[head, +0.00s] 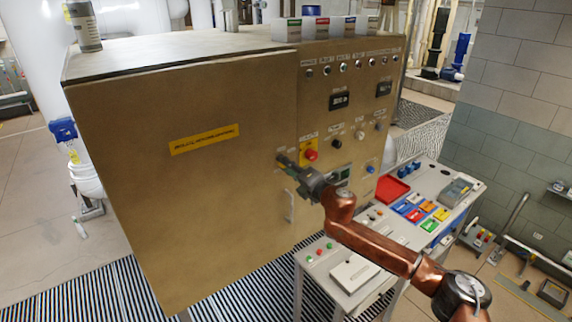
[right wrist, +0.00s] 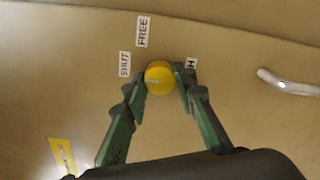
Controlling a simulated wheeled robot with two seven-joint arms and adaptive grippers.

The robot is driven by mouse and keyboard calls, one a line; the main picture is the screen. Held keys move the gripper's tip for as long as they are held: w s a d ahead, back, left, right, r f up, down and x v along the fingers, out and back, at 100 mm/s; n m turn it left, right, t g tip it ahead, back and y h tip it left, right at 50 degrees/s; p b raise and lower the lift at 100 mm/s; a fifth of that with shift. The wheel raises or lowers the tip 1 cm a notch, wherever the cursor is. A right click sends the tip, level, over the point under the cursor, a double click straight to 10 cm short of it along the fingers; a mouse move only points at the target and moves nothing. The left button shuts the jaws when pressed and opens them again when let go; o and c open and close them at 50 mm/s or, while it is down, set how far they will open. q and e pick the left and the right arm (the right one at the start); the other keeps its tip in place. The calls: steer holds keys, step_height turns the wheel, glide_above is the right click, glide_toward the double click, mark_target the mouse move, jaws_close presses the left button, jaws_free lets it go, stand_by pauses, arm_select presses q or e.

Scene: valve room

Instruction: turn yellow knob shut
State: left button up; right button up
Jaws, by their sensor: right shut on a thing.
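The yellow knob (right wrist: 159,76) sits on the tan cabinet face in the right wrist view, with a small pale mark on its left part. Labels reading SHUT (right wrist: 124,64) and FREE (right wrist: 143,31) are to its left and above it. A third label at its right is mostly hidden by a fingertip. My right gripper (right wrist: 162,84) is shut on the knob, one finger on each side. In the head view my right gripper (head: 284,162) is at the cabinet front and hides the knob. My left gripper is not in view.
The tan cabinet (head: 190,200) has a silver handle (head: 290,206) just below my gripper. A red button (head: 311,154) on a yellow plate is close to its right. A grey desk panel (head: 455,172) with coloured trays stands at the right.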

steer(key=shift+f+n, duration=0.1)
steer(key=shift+n, duration=0.4)
steer(key=o, duration=1.2)
steer(key=shift+c, duration=0.2)
steer(key=v, duration=1.2)
